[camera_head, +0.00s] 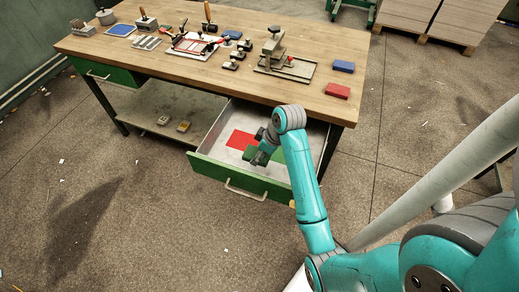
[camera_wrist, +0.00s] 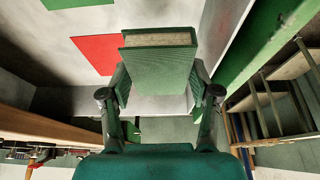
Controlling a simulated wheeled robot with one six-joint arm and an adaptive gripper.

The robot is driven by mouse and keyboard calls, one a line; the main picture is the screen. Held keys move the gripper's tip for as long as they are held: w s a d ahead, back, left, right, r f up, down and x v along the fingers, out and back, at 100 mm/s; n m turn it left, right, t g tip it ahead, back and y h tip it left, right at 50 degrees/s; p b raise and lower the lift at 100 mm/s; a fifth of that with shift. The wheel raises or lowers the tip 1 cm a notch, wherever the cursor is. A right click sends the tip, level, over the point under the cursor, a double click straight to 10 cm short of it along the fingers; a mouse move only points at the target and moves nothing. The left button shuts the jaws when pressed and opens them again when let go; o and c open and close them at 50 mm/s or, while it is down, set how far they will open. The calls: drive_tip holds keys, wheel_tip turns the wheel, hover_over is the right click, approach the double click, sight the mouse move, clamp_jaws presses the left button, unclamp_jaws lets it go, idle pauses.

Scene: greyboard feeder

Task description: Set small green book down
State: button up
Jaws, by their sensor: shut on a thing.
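The small green book (camera_wrist: 158,75) is between the two fingers of my gripper (camera_wrist: 160,92) in the wrist view. Its green cover faces the camera and its pale page edge shows at the top. My gripper (camera_head: 261,152) is over the open drawer (camera_head: 210,172) of the workbench in the head view, shut on the book, which is small and partly hidden there. Inside the drawer, a red patch (camera_head: 241,140) lies left of the gripper and a green patch (camera_head: 279,155) lies right of it. The book appears above the drawer floor; whether it touches is unclear.
The drawer's green front (camera_head: 205,176) with its handle and its side walls surround my gripper. The workbench top (camera_head: 180,75) holds tools, a red book (camera_head: 337,90) and a blue book (camera_head: 343,66). A lower shelf (camera_head: 160,108) carries two small items.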

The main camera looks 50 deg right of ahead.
sight(256, 169)
drive_tip(key=shift+f, duration=4.1)
drive_tip(key=o, duration=0.9)
drive_tip(key=shift+f, duration=0.1)
drive_tip(key=v, duration=1.2)
